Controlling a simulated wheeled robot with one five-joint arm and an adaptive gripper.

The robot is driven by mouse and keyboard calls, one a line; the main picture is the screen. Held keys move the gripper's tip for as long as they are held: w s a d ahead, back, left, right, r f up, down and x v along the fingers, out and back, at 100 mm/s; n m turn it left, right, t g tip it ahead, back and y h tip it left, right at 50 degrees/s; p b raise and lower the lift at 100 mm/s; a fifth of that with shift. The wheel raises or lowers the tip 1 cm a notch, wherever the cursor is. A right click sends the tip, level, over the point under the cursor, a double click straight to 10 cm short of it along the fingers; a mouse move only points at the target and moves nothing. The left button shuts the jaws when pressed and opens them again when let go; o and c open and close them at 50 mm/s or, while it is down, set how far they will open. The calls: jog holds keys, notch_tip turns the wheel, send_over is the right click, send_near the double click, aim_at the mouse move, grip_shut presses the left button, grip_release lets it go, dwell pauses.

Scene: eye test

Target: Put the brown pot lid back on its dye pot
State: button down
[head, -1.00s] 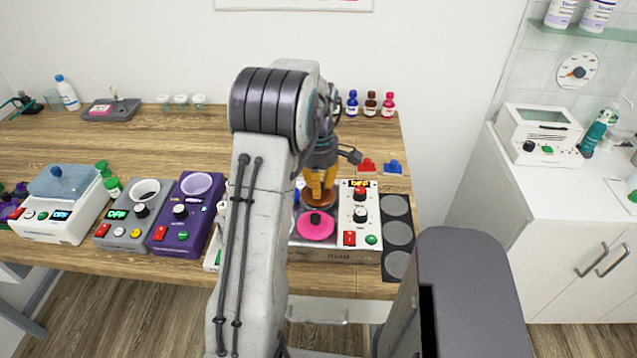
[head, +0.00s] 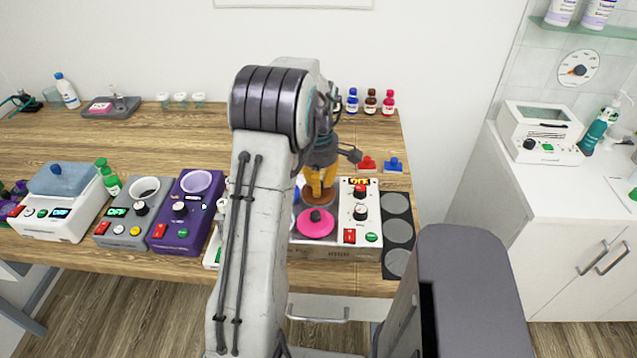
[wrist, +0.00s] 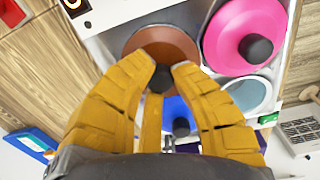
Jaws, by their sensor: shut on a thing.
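My gripper (head: 320,187) is shut on the black knob of the brown pot lid (head: 319,198). In the wrist view the yellow fingers of my gripper (wrist: 161,74) close around that knob, and the brown lid (wrist: 160,43) looks level. It is over the dye station (head: 335,252), beside a pink lid (head: 315,223). An open pot (wrist: 248,95) with a pale inside shows next to the pink lid (wrist: 240,30) in the wrist view. My arm hides that pot in the head view. I cannot tell whether the brown lid touches anything below.
A blue lid (wrist: 180,116) is close to my fingers. The station's white control panel (head: 360,220) stands to the right, with a dark mat (head: 397,234) beyond it. A purple device (head: 181,230) is left of my arm.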

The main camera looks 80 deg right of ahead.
jog(key=shift+f, duration=0.35)
jog(key=c, duration=0.7)
grip_release()
jog(key=shift+r, duration=0.1)
jog(key=shift+r+p, duration=2.2)
jog(key=shift+r, duration=0.75)
jog(key=shift+w, duration=0.1)
